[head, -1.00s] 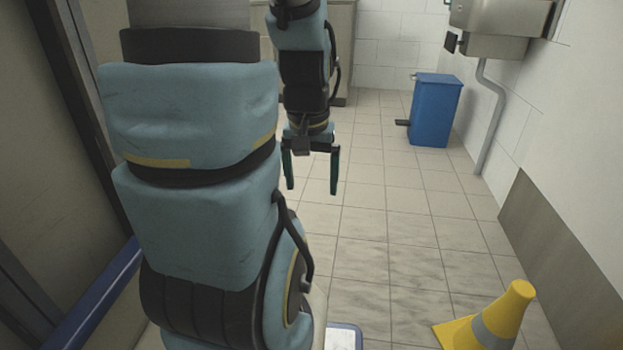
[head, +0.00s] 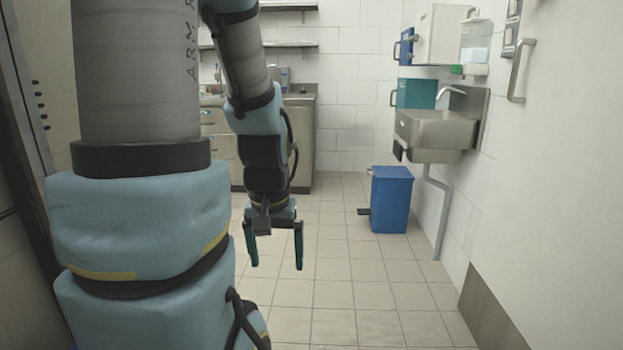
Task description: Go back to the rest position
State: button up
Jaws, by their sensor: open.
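My gripper (head: 275,250) hangs from my blue and grey arm in the middle of the head view, with its two dark green fingers pointing down. The fingers are spread apart and nothing is between them. It is above the tiled floor (head: 350,290) and touches nothing that I can see. My large upper arm links fill the left side of the view and hide what is behind them.
A blue bin (head: 391,200) stands on the floor under a steel sink (head: 436,130) at the right wall. A steel counter (head: 301,140) with shelves above is at the back. The floor between my gripper and the bin is clear.

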notch_tip(320, 180, up, 21)
jog(key=p, duration=1.8)
jog(key=shift+p, duration=0.4)
